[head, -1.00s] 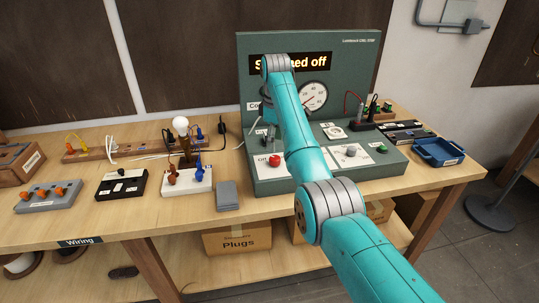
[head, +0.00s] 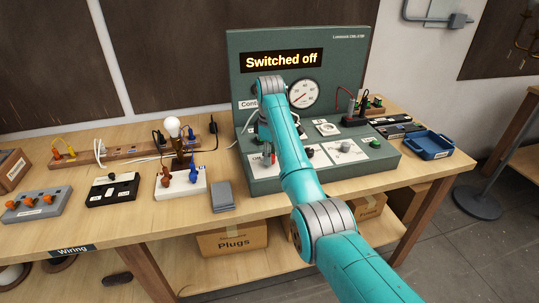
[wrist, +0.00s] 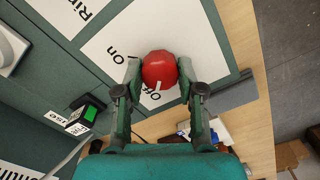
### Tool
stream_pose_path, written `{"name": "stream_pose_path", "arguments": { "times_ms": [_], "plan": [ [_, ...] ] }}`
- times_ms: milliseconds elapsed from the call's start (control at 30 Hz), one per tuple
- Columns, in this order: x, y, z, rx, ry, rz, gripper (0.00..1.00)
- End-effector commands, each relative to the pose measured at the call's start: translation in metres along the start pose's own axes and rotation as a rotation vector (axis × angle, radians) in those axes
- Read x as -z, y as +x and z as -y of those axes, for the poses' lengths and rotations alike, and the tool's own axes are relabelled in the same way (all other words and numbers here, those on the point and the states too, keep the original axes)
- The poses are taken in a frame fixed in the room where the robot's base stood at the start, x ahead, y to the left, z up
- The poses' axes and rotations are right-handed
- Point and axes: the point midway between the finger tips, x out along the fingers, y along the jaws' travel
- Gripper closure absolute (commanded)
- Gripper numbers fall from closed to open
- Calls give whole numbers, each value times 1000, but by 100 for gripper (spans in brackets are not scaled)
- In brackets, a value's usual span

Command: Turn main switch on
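A white mark shows on the knob. My gripper (wrist: 159,66) has one finger on each side of the knob, with small gaps visible; it does not look closed on it. In the head view my gripper (head: 267,148) is down at the front left of the green console (head: 245,105), mostly covering the red knob (head: 273,157). The console display (head: 281,61) reads "Switched off".
A dial gauge (head: 302,93), a grey knob (head: 345,146) and a green button (head: 375,143) are on the console. Left of it stand a lit-looking bulb (head: 172,127) on a holder and a grey block (head: 222,196). A blue tray (head: 430,145) is at the right.

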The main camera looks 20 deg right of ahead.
Motion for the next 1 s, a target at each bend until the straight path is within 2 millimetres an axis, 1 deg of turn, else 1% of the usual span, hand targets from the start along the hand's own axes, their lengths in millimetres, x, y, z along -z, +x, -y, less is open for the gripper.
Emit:
{"name": "stream_pose_path", "arguments": {
  "times_ms": [33, 67, 100, 267, 467, 667, 1000],
  "plan": [
    [0, 0, 0, 0, 0, 0, 86],
    [0, 0, 0, 0, 0, 0, 94],
    [0, 0, 0, 0, 0, 0, 96],
    [0, 0, 0, 0, 5, 0, 96],
    [0, 0, 0, 0, 54, 0, 96],
    [0, 0, 0, 0, 176, 0, 96],
    [0, 0, 0, 0, 488, 0, 96]
  ]
}}
